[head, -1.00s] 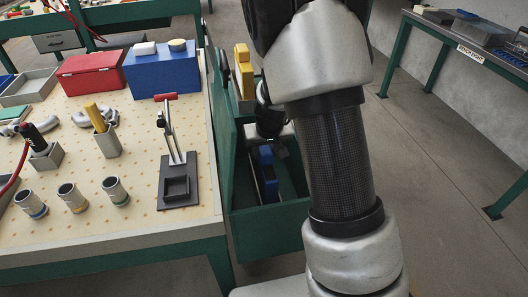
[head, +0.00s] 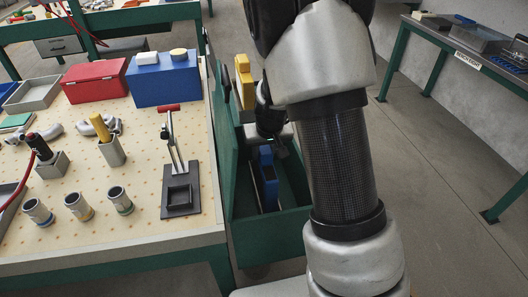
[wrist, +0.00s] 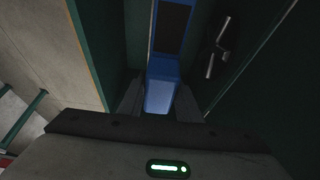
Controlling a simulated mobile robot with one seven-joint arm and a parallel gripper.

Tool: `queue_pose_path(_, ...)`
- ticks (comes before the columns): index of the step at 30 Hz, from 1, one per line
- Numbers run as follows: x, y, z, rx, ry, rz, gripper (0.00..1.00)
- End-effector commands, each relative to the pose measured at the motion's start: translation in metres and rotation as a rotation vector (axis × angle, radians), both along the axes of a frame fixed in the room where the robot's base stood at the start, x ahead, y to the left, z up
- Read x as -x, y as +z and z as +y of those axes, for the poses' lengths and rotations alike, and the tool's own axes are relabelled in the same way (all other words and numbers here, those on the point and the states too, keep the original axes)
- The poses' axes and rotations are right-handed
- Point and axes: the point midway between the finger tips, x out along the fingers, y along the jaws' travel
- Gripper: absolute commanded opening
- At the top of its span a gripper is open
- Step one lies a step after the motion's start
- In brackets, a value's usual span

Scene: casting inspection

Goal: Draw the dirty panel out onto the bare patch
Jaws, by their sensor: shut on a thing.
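A blue-framed panel (head: 268,180) with a dark face stands upright in the green bin at the right end of the bench. In the wrist view its blue end (wrist: 163,85) lies between the two dark fingers of my gripper (wrist: 160,100), which is shut on it. The dark face (wrist: 172,25) shows beyond the fingers. In the head view my arm hides part of the bin and most of my gripper. I cannot tell dirt on the panel, and no bare patch clearly stands out.
The green bin (head: 265,235) has walls close around the panel. A yellow piece (head: 244,80) stands at the bin's back. A toggle clamp (head: 180,195), several metal cups and a blue box (head: 163,82) are on the bench. Open floor (head: 440,170) lies to the right.

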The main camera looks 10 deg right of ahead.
Motion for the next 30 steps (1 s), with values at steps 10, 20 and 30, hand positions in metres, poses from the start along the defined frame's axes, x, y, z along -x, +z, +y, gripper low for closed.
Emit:
queue_pose_path(10, -0.001, 0.017, 0.000, 0.000, 0.001, -0.002, 0.04)
queue_pose_path(20, -0.001, 0.028, 0.000, 0.000, 0.001, -0.001, 0.04)
queue_pose_path(30, -0.001, 0.028, 0.000, 0.000, 0.000, -0.003, 0.04)
